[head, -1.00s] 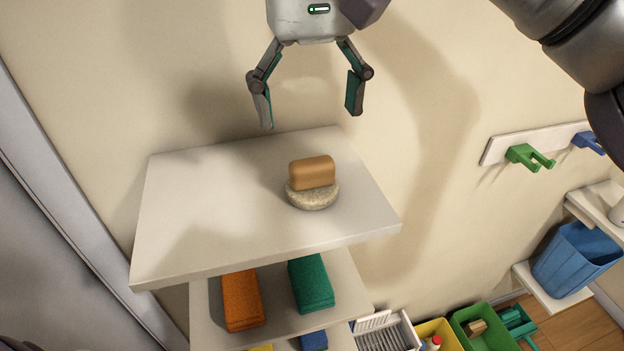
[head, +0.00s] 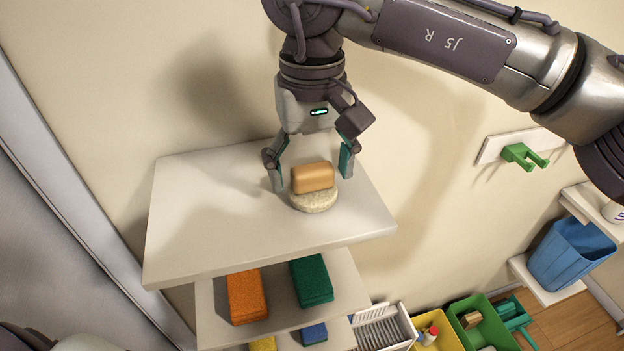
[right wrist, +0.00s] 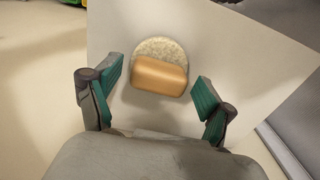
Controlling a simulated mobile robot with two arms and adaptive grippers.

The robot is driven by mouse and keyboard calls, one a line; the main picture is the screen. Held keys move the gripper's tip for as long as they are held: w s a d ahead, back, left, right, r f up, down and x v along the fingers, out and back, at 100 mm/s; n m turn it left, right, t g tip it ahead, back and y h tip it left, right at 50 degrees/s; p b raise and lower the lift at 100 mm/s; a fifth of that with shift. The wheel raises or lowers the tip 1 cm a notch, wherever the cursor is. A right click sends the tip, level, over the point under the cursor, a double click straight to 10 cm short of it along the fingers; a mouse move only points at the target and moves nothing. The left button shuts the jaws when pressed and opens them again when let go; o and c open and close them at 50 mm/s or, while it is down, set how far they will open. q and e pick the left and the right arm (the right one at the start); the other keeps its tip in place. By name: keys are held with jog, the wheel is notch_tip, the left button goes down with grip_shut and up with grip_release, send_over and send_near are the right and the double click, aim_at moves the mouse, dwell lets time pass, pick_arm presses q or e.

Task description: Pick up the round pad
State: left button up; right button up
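The round pad (head: 314,203) is a pale, speckled disc on the white top shelf (head: 200,240). An orange-tan block (head: 313,177) rests on top of it and hides part of it. In the right wrist view the pad (right wrist: 160,46) shows beyond the block (right wrist: 159,76). My right gripper (head: 311,184) is open and points down, its fingers either side of the block and pad in the head view. In the right wrist view its open fingers (right wrist: 158,98) hold nothing, and the block and pad lie just ahead of them. My left gripper is not in view.
Below the top shelf are an orange sponge (head: 246,296), a green sponge (head: 311,280) and a blue one (head: 313,334). A green hook (head: 523,156) is on the wall. A blue bin (head: 570,254) stands at the right. The top shelf is otherwise clear.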

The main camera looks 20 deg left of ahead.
aim_at(312, 166)
jog(key=c, duration=0.9)
jog(key=shift+c, duration=0.2)
jog(key=shift+w+r+b, duration=0.1)
jog(key=shift+r+b, duration=0.35)
jog(key=shift+r, duration=0.1)
notch_tip(312, 166, up, 3)
jog(key=shift+f+b, duration=0.15)
jog(key=shift+b, duration=0.55)
jog(key=w+d+r, duration=0.7)
jog(key=w, duration=0.1)
jog(key=shift+w+d, duration=0.3)
jog(key=shift+w, duration=0.1)
jog(key=shift+r, duration=0.1)
